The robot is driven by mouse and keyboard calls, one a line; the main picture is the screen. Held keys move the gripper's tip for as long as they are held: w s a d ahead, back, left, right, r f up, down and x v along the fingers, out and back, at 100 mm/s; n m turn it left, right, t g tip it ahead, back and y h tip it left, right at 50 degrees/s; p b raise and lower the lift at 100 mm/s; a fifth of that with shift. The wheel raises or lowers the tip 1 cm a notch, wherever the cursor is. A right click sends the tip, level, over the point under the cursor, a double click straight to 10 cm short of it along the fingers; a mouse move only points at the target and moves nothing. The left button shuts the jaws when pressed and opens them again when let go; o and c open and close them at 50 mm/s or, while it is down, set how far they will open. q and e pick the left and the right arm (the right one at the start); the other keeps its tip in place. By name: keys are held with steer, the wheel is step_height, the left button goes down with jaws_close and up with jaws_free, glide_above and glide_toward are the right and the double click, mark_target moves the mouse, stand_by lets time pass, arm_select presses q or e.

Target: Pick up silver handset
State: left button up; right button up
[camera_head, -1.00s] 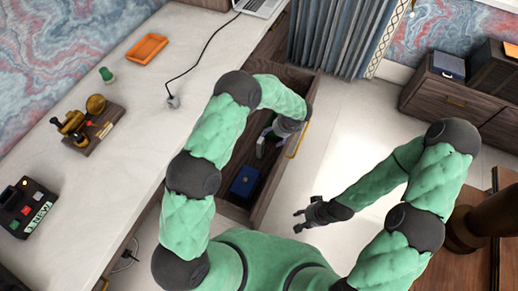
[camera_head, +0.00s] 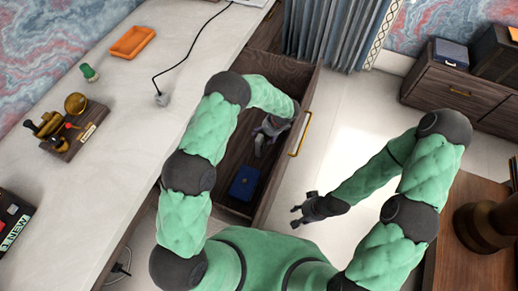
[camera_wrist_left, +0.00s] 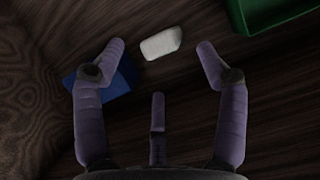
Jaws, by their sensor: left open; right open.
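A small pale, whitish block with rounded edges (camera_wrist_left: 161,43) lies on the dark wooden bottom of the open drawer (camera_head: 283,180). It may be the silver handset, but I cannot tell for sure. My left gripper (camera_head: 268,132) is inside the drawer, pointing down. In the left wrist view its fingers are spread and empty, with the pale block between and just beyond the fingertips. My right gripper (camera_head: 305,208) is open and empty, above the floor to the right of the drawer.
A blue box (camera_head: 245,183) lies in the drawer; the left finger partly covers a blue object (camera_wrist_left: 118,78) in the wrist view. A green object (camera_wrist_left: 272,14) is nearby. The desk (camera_head: 110,160) holds an orange tray (camera_head: 132,42) and a stamp stand (camera_head: 66,125).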

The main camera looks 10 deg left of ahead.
mark_target(260, 138)
arm_select(q)
steer(key=b+x, duration=0.2)
steer(key=x, duration=0.4)
steer(key=shift+a+f, duration=0.15)
steer(key=shift+f, duration=0.05)
steer(key=shift+c, duration=0.3)
